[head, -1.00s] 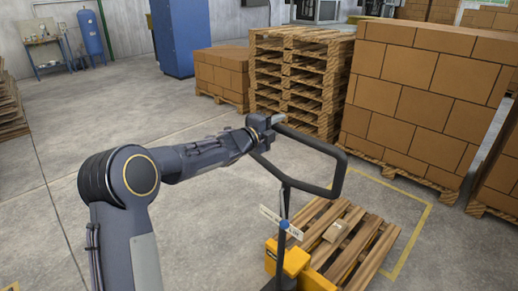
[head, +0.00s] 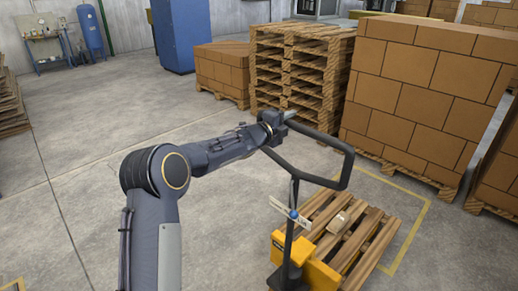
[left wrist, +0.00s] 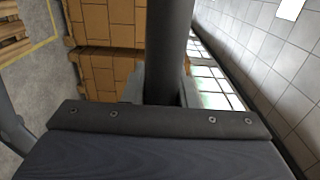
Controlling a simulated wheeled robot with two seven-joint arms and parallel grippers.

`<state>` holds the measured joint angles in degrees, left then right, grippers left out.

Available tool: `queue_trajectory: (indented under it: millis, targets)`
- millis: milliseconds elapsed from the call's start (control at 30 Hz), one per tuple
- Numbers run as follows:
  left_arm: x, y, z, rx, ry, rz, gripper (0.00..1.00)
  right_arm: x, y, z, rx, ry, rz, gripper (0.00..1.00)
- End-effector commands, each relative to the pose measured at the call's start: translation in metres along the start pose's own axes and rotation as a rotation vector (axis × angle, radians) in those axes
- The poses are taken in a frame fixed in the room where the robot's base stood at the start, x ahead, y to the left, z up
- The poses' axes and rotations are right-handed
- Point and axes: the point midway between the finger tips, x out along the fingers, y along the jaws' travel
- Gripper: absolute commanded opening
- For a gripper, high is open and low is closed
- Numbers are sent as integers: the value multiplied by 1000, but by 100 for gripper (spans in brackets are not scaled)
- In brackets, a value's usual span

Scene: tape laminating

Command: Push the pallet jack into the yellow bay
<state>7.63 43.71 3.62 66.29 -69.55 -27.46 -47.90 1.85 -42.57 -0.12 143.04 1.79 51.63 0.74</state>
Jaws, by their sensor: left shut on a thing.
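The pallet jack (head: 290,272) has a yellow body, a dark mast and a dark loop handle (head: 345,172). A wooden pallet (head: 372,228) with a small light block on it sits at its front. My left gripper (head: 284,117) is shut on the far left part of the handle loop. In the left wrist view the dark handle bar (left wrist: 170,45) stands between its fingers. The yellow bay (head: 418,222) is a painted floor outline; the pallet is at least partly within it, and its near side is hidden. My right gripper is not in view.
A stack of empty pallets (head: 300,68) and a large carton stack (head: 420,85) stand behind the bay. More cartons (head: 492,165) stand at the right edge. A blue cabinet (head: 180,35) is at the back. Open concrete floor lies on the left.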

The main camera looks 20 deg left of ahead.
Motion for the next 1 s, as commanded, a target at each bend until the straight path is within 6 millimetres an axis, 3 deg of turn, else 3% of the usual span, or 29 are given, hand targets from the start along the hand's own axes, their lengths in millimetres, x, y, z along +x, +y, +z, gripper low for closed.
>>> queue_trajectory:
  millis: [500, 1000]
  targets:
    - [50, -3, -3, -2, 5, -1, 5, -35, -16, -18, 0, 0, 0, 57]
    - [53, 1, -5, -1, 5, 0, 5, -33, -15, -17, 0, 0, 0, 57]
